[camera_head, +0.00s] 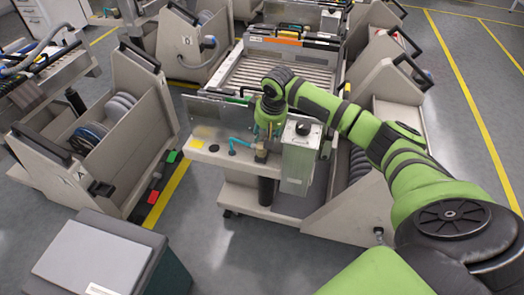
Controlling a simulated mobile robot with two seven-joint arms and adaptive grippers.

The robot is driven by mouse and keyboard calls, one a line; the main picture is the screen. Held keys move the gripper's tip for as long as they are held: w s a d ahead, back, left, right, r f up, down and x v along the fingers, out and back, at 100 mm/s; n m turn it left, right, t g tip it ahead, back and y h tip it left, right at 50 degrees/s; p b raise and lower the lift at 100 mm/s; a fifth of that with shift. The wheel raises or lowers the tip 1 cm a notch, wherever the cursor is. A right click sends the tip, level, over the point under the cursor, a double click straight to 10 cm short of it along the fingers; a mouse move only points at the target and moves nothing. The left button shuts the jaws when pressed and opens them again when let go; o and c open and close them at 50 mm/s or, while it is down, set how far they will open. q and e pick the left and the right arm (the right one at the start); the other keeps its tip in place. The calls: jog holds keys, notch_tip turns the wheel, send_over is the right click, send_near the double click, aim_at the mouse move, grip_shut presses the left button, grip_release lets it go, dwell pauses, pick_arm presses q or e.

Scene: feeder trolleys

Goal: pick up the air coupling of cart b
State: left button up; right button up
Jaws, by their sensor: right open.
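The centre feeder trolley (230,170) faces me; I cannot read a letter on it, so I cannot tell for sure that it is cart b. A short teal hose (241,143) lies on its front ledge and runs right to a small brass-coloured piece, perhaps the air coupling. My right gripper (262,152) points down over that ledge at the hose's right end. It is open. The gripper partly hides the coupling, and I cannot tell whether the fingers are around it or beside it. My left gripper is out of view.
A grey metal box (299,157) stands on the ledge close right of my gripper. A trolley marked A (62,172) stands left, with red, green and black blocks nearby. A lidded bin (95,258) is at the front left. Floor is free beyond the yellow line (465,85) on the right.

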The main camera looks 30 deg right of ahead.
aim_at(262, 141)
jog(key=x, duration=0.5)
jog(key=shift+a, duration=0.1)
jog(key=shift+w+f, duration=0.1)
jog(key=shift+f, duration=0.15)
grip_shut()
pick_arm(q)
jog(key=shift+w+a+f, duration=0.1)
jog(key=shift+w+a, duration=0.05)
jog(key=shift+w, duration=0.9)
pick_arm(e)
jog(key=shift+r, duration=0.1)
jog(key=shift+r, duration=0.55)
pick_arm(q)
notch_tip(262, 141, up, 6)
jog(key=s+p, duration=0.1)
jog(key=p, duration=0.5)
pick_arm(e)
notch_tip(262, 141, up, 20)
